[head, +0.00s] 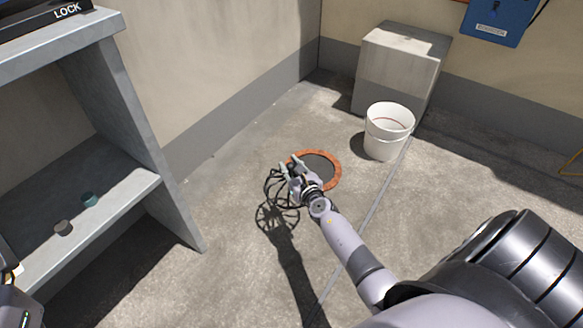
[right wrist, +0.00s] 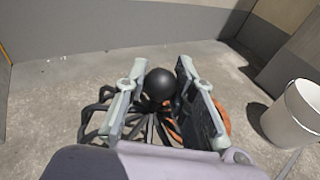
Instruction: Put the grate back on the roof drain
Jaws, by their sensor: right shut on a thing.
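The roof drain (head: 331,165) is a dark round opening with an orange-brown ring set in the concrete floor. The grate (head: 270,190) is a black domed cage of curved bars with a round black knob on top. My right gripper (head: 291,168) is shut on the grate and holds it at the left edge of the drain, partly in front of the ring. In the right wrist view the knob (right wrist: 159,84) sits between the fingers, and the ring (right wrist: 223,117) shows behind the right finger. Only a bit of my left arm shows at the lower left; its gripper is out of view.
A white bucket (head: 388,131) stands right of the drain, in front of a concrete block (head: 400,70). A grey shelf unit (head: 130,130) at the left holds two small round items. The floor between shelf and drain is clear.

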